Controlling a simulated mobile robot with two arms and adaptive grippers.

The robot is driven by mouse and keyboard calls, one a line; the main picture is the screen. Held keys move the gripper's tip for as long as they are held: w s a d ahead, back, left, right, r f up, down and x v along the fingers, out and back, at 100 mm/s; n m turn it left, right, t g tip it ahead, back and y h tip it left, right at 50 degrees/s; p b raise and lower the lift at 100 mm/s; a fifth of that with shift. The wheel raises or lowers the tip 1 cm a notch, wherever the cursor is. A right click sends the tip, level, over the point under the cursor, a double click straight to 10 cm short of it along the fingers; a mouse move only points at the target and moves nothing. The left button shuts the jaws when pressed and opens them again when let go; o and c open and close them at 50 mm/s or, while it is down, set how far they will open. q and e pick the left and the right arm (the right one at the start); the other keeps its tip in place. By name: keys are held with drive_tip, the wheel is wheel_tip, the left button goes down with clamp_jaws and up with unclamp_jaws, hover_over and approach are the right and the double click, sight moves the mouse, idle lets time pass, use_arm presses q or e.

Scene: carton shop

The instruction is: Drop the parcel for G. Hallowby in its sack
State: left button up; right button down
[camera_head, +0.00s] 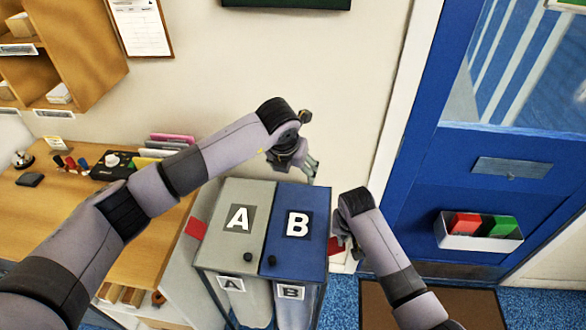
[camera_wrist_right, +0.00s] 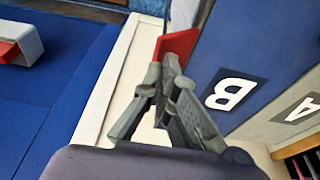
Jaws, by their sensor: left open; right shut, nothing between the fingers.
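The sack stand holds two closed lids, a grey lid A (camera_head: 227,253) and a blue lid B (camera_head: 300,255), each with a dark knob at the front. Pale sack A (camera_head: 256,300) and sack B (camera_head: 288,312) hang below, with letter cards. My left gripper (camera_head: 312,172) is open above the back edge of lid B; I see no parcel in it. My right gripper (camera_head: 341,243) is shut and empty beside lid B's right edge. In the right wrist view its fingers (camera_wrist_right: 170,62) are close to a red tab (camera_wrist_right: 178,44); contact is unclear. No parcel name is readable.
A wooden desk (camera_head: 45,215) with stationery is at left, below pigeonholes (camera_head: 80,50) holding small cartons. A clipboard list (camera_head: 139,26) hangs on the wall, unreadable. A blue door (camera_head: 510,180) with a bin of coloured items (camera_head: 455,241) is at right.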

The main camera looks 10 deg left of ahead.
drive_tip(key=shift+w+v, duration=0.2)
drive_tip(key=shift+v, duration=0.65)
drive_tip(key=shift+w+v, duration=0.2)
drive_tip(key=shift+v, duration=0.7)
drive_tip(key=shift+r, duration=0.15)
